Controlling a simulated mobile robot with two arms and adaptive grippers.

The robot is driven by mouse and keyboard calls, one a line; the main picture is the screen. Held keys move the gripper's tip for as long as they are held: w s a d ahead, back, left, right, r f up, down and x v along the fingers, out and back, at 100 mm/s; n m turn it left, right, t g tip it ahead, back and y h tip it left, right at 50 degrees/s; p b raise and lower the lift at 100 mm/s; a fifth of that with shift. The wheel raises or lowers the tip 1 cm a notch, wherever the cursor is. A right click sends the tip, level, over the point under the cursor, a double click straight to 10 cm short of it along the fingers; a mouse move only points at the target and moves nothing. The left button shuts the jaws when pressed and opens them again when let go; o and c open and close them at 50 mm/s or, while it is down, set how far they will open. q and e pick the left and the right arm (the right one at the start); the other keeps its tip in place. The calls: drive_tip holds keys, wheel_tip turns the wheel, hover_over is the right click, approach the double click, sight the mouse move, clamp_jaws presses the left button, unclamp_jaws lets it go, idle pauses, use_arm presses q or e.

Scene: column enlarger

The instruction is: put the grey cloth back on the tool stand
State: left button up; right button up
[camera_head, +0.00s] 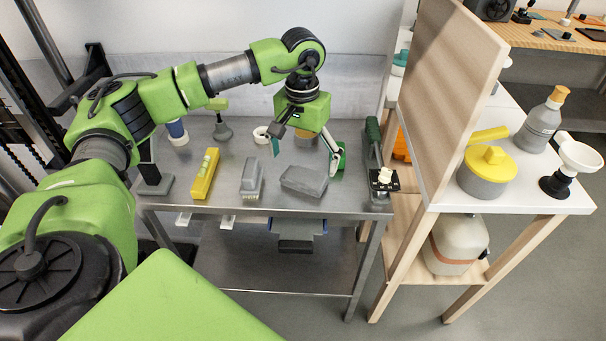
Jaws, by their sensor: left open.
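A grey folded block that looks like the grey cloth (303,182) lies on the steel table (215,208) near its front edge. No other thing in view shows clearly as the tool stand; the steel table may be it. My left gripper (305,157) hangs pointing down just behind and above the cloth. Its fingers are spread and nothing shows between them. I cannot tell whether a fingertip touches the table. My right gripper is not in view.
A yellow level (205,174) and a grey brush (252,178) lie left of the cloth. A dark green tool (374,140) stands at the table's right edge. A wooden panel (447,90) rises beyond it, beside a white table with a yellow-lidded pot (484,178).

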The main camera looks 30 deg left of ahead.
sight(303, 175)
use_arm(q)
wheel_tip(303, 175, up, 6)
drive_tip(key=shift+r+b, duration=0.2)
drive_tip(key=shift+b, duration=0.15)
